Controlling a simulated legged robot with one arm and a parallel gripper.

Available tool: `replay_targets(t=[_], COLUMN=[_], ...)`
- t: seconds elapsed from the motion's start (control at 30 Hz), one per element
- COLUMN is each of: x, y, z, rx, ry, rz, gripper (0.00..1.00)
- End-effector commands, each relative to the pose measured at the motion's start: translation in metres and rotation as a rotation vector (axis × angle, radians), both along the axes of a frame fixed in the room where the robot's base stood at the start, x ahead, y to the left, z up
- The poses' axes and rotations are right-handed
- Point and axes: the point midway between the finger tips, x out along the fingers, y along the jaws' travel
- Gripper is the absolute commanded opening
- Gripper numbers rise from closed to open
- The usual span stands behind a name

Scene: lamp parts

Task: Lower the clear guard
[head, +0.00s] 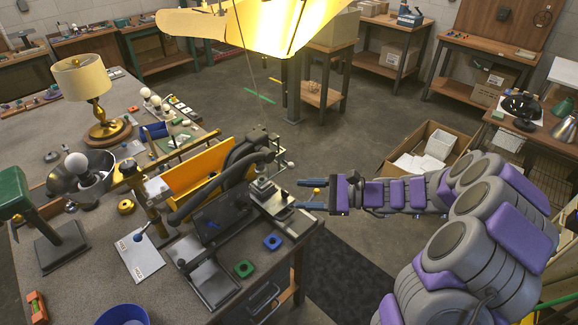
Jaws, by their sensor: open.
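A bench machine (214,217) with a dark base and a thick black curved arm stands at the right edge of the workbench (75,270). An orange panel (197,172) rises behind the black arm. I cannot make out the clear guard for certain on this machine. A small metal block (264,189) and a flat plate sit at the machine's right end. My gripper (302,195) reaches in from the right, just right of that end. Its two fingers point left, apart, with nothing visible between them. I cannot tell whether a fingertip touches the machine.
A brass lamp with a cream shade (82,78) stands at the back left. A blue ring (272,242) and a green ring (244,268) lie near the front right edge. A glowing yellow shade (245,25) hangs above. Open floor and a cardboard box (455,150) lie beyond my arm.

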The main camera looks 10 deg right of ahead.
Motion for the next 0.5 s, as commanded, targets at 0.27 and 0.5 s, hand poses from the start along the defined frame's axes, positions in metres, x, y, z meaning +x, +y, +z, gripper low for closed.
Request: replay_targets(t=[0.27, 0.5], x=[0.066, 0.08], y=[-0.097, -0.132], z=[-0.063, -0.084], rx=[0.195, 0.254], ry=[0.114, 0.145], rz=[-0.34, -0.44], gripper=[0.52, 0.52])
